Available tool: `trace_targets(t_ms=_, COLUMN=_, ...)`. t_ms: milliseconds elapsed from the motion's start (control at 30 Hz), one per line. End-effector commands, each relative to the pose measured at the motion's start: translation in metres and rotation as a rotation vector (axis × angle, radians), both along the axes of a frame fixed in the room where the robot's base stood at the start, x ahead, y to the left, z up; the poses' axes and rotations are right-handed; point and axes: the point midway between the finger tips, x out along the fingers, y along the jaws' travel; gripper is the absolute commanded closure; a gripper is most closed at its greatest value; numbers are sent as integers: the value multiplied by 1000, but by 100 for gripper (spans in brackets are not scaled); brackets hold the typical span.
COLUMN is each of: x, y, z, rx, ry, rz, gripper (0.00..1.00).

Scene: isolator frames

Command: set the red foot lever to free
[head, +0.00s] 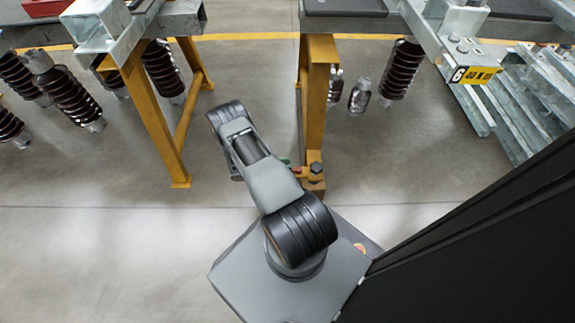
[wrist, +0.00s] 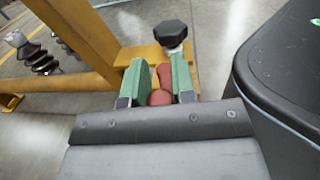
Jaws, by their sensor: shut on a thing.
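The red foot lever (wrist: 162,84) sits low at the foot of the yellow trestle leg, between the green fingers of my gripper (wrist: 158,85) in the wrist view. The fingers stand on either side of it and are shut on it. In the head view my arm hides most of the lever, and only a small red bit (head: 297,170) and a green bit of my gripper (head: 285,161) show. I cannot tell which setting the lever is in.
A black knob (wrist: 171,34) stands on the yellow foot just beyond the fingers. The yellow trestle leg (head: 318,100) rises beside my gripper. Another yellow trestle (head: 155,115) stands to the left. Brown ribbed insulators (head: 400,70) hang behind. The floor at lower left is clear.

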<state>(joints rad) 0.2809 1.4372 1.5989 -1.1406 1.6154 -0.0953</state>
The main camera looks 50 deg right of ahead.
Motion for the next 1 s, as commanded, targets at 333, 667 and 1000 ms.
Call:
trace_targets(t_ms=333, x=1, y=3, z=0, rx=2, ry=1, rz=-1, gripper=100)
trace_targets(t_ms=667, x=1, y=2, z=0, rx=1, ry=0, rz=-2, gripper=56)
trace_targets(t_ms=1000, x=2, y=3, z=0, rx=1, ry=1, rz=-3, gripper=50)
